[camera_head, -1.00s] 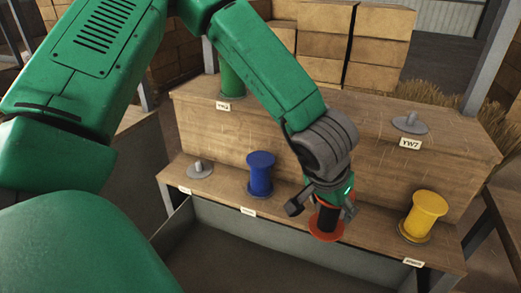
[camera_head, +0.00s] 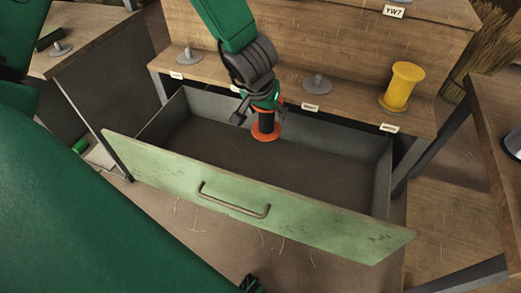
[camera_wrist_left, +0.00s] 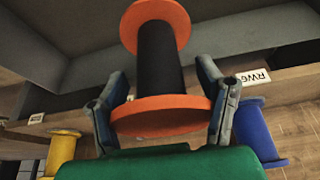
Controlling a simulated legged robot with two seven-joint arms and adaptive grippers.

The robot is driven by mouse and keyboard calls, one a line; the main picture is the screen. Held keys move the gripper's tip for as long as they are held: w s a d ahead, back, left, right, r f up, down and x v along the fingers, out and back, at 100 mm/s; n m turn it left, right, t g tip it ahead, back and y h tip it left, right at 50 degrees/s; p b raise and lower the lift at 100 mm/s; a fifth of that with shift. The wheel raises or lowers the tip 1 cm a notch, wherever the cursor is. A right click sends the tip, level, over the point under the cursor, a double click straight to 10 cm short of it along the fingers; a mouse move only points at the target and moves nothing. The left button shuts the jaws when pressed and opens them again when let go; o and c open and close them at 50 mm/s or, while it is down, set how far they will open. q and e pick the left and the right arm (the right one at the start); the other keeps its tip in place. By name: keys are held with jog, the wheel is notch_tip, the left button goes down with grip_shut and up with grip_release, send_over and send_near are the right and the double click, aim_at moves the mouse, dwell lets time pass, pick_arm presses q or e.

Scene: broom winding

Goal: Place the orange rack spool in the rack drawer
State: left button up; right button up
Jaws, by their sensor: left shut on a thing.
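The orange spool (camera_head: 265,133) has orange flanges and a black core. My left gripper (camera_head: 256,106) is shut on it, and the spool hangs roughly upright near the drawer's back edge in the head view. In the left wrist view the spool (camera_wrist_left: 158,60) sits between the two fingers (camera_wrist_left: 162,115), which close around its near flange. The rack drawer (camera_head: 390,180) is pulled open, with a pale green front and a metal handle (camera_head: 233,205). Its visible floor is bare. The spool's exact height above the drawer cannot be told.
A yellow spool (camera_head: 402,88) stands on the lower shelf at the right. Bare pegs show at the shelf's left (camera_head: 189,55) and middle (camera_head: 318,83). A blue spool (camera_wrist_left: 255,130) shows in the wrist view. A wooden table (camera_head: 495,100) stands at the right.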

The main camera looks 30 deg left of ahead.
pick_arm(q)
notch_tip(320, 180, down, 7)
jog(key=b, duration=1.6)
send_over(262, 167)
notch_tip(262, 167, down, 14)
jog(key=shift+f, duration=0.2)
jog(key=shift+d+r, duration=0.15)
jog(key=o, duration=1.3)
